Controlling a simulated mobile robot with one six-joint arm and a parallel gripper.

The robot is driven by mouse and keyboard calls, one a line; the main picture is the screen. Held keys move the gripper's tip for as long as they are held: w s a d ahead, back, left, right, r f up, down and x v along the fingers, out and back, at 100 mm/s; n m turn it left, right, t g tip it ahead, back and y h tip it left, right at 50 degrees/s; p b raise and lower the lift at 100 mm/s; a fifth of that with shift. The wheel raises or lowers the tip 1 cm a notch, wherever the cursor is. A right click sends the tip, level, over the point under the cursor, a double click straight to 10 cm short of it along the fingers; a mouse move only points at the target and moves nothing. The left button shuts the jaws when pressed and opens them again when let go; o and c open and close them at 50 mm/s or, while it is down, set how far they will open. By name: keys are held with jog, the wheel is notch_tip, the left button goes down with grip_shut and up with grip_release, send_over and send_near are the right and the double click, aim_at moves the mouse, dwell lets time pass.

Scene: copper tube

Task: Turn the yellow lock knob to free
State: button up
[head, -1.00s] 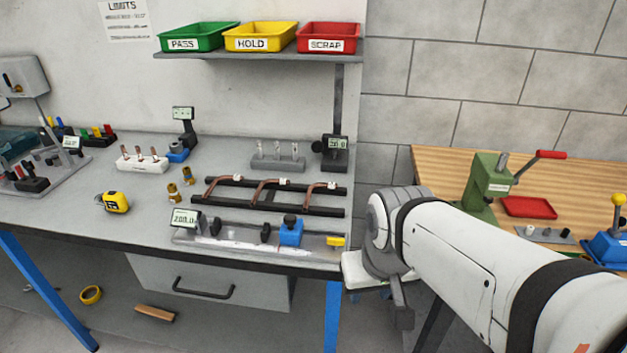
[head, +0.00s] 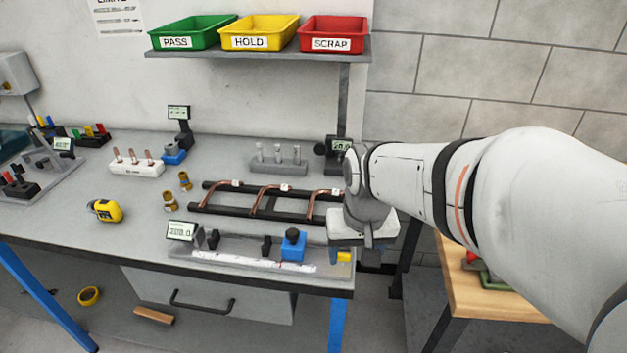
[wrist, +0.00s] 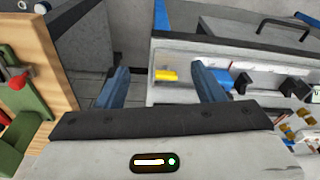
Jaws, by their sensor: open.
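The yellow lock knob (head: 344,256) sits at the right end of the grey measuring fixture (head: 215,265) by the table's front edge. In the wrist view the yellow knob (wrist: 166,75) shows between my two fingers, farther off than their tips. My gripper (wrist: 160,85) is open and empty. In the head view my gripper (head: 352,254) is at the right end of the fixture, close to the knob and partly hiding it. The knob's exact turn position is too small to tell. A blue slide block (head: 293,246) with a black knob sits left of it on the fixture.
A rack with bent copper tubes (head: 262,202) lies behind the fixture. A small display (head: 181,231) stands at the fixture's left end. A gauge stand (head: 338,150) is behind my wrist. A wooden bench (head: 470,296) is to the right. Floor space lies beyond the table's right edge.

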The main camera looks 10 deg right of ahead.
jog(key=m+g+p, duration=0.2)
jog(key=p, duration=0.1)
send_over(341, 253)
jog(key=shift+s+f, duration=0.2)
jog(key=shift+f, duration=0.6)
jog(key=shift+w+f, duration=0.15)
jog(key=shift+f, duration=0.15)
notch_tip(341, 253, down, 8)
jog(key=shift+r, duration=0.25)
jog(key=shift+c, duration=0.3)
jog(key=c, duration=0.9)
